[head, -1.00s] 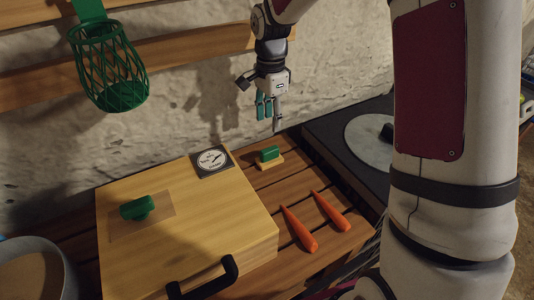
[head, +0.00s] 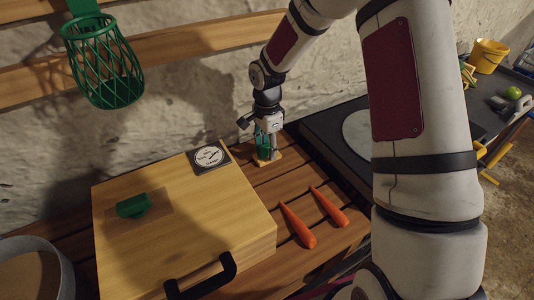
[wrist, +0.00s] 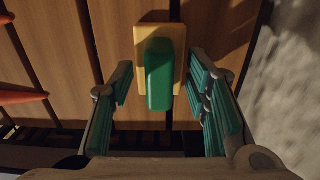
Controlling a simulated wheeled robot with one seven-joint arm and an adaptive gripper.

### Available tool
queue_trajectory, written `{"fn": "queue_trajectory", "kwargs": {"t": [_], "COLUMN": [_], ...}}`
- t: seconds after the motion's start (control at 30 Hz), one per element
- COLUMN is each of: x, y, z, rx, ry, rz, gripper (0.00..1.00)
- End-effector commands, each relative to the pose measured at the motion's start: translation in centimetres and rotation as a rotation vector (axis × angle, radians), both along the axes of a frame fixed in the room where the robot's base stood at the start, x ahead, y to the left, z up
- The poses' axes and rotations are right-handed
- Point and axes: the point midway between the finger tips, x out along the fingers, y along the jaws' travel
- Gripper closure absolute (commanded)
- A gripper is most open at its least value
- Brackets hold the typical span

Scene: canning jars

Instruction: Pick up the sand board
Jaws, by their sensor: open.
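A small pale wooden board (head: 276,156) with a green block handle (wrist: 159,75) lies on the slatted wooden bench, beside the wooden box; I take it as the sand board. In the wrist view the board (wrist: 140,45) lies flat below the jaws. My gripper (head: 263,142) is low over it, pointing down. In the wrist view my gripper (wrist: 161,78) is open, its green-padded fingers on either side of the handle with gaps on both sides. In the head view the fingers partly hide the handle.
A wooden box (head: 200,225) with a dial (head: 208,157), black handle and green-handled piece (head: 133,206) stands at left. Two orange carrots (head: 297,226) lie in front on the bench slats (head: 318,172). A green basket (head: 103,62) hangs above; the rough wall is close behind.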

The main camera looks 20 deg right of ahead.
Motion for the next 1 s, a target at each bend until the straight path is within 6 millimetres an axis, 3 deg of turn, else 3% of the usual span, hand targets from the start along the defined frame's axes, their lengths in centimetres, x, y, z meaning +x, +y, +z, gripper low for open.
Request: {"fn": "queue_trajectory", "kwargs": {"t": [0.27,0.4,0.47,0.83,1.0], "x": [0.0,0.0,0.0,0.0,0.1], "y": [0.0,0.0,0.0,0.0,0.0], "z": [-0.2,-0.2,-0.2,-0.1,1.0], "rx": [0.0,0.0,0.0,-0.001,0.0], "ry": [0.0,-0.001,-0.001,-0.001,-0.004], "rz": [0.0,0.0,0.0,0.0,-0.001], "gripper": [0.59,0.91,1.0,1.0,1.0]}}
